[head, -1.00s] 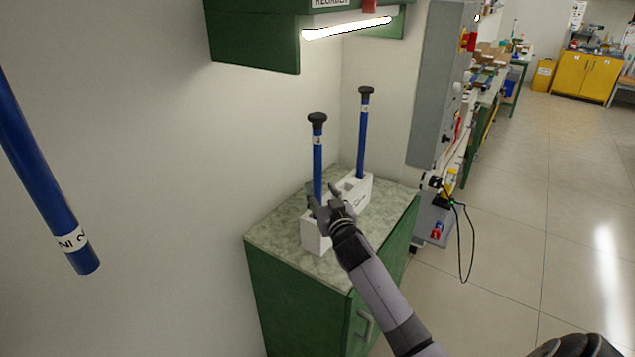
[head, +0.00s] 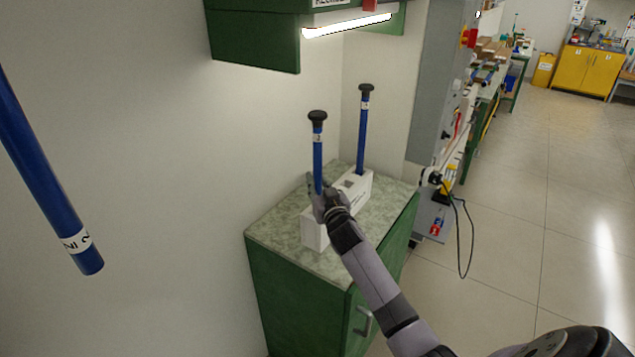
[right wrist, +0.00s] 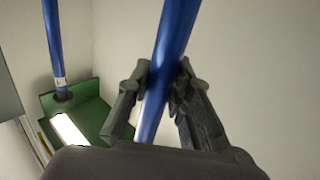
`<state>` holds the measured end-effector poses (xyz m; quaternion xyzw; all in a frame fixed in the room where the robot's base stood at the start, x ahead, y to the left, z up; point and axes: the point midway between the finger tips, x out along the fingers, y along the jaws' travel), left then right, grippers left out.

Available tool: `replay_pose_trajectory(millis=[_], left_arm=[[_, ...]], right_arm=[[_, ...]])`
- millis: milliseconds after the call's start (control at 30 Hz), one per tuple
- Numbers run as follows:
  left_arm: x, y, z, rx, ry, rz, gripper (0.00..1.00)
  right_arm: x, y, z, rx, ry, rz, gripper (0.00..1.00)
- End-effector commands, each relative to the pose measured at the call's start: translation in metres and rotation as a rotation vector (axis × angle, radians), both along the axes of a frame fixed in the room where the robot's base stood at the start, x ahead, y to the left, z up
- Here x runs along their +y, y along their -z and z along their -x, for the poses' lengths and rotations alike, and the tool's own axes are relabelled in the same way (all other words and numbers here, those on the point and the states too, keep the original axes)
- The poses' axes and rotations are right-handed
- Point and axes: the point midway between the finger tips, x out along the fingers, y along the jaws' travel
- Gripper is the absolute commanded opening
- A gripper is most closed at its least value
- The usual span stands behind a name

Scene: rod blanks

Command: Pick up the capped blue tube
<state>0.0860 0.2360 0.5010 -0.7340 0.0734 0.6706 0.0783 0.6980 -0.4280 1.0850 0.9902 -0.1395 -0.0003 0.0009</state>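The near capped blue tube (head: 317,150) stands upright with a black cap and a white label, at the front of the white rack (head: 315,236). My right gripper (head: 320,188) is around its lower part. In the right wrist view the tube (right wrist: 172,40) passes between the fingers (right wrist: 162,85), which appear to touch it on both sides. Its lower end is hidden behind the hand. A second capped blue tube (head: 362,135) stands behind it and also shows in the right wrist view (right wrist: 54,40). My left gripper is out of view.
Another blue tube (head: 45,185) with a white label hangs tilted at the left; its upper end is out of frame. The rack stands on a green cabinet's speckled top (head: 275,235). A green wall unit (head: 255,40) with a lamp overhangs behind. A grey panel (head: 432,90) is at right.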

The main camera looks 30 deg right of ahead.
Motion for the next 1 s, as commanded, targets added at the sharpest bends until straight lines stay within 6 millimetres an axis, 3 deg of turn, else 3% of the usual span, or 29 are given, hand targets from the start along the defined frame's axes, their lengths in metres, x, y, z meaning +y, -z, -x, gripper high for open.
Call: replay_pose_trajectory(millis=[267, 800, 1000], left_arm=[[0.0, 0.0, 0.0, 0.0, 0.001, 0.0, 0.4], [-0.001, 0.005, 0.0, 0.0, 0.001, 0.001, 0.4], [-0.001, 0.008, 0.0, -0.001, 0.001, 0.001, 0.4]], right_arm=[[0.0, 0.0, 0.0, 0.0, 0.0, 0.0, 0.0], [-0.001, -0.004, 0.002, -0.002, 0.001, 0.002, 0.0], [-0.002, -0.03, 0.004, -0.006, 0.0, 0.004, 0.0]])
